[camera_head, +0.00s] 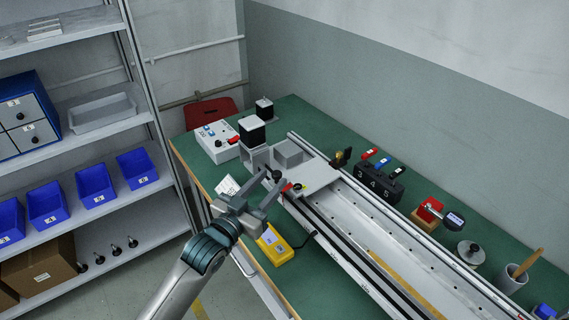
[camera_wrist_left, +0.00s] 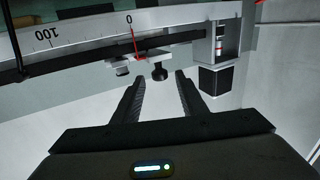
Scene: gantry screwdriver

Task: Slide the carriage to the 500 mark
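The carriage (camera_head: 319,183) is a pale plate with a grey block on it, at the far left end of the long rail (camera_head: 362,238) on the green bench. In the left wrist view a red pointer (camera_wrist_left: 135,45) on the carriage's edge is at the 0 on the scale (camera_wrist_left: 90,32); the 100 mark is to its left. A black knob (camera_wrist_left: 159,72) hangs at the carriage's front edge. My left gripper (camera_wrist_left: 160,80) is open, its fingertips just short of the knob and on either side of it. In the head view the left gripper (camera_head: 274,182) is beside the carriage's front edge. My right gripper is not in view.
A yellow device (camera_head: 273,244) with a black cable sits at the bench's front edge, close to my left arm. A white control box (camera_head: 217,141) stands behind left. Shelves with blue bins (camera_head: 137,168) are at left.

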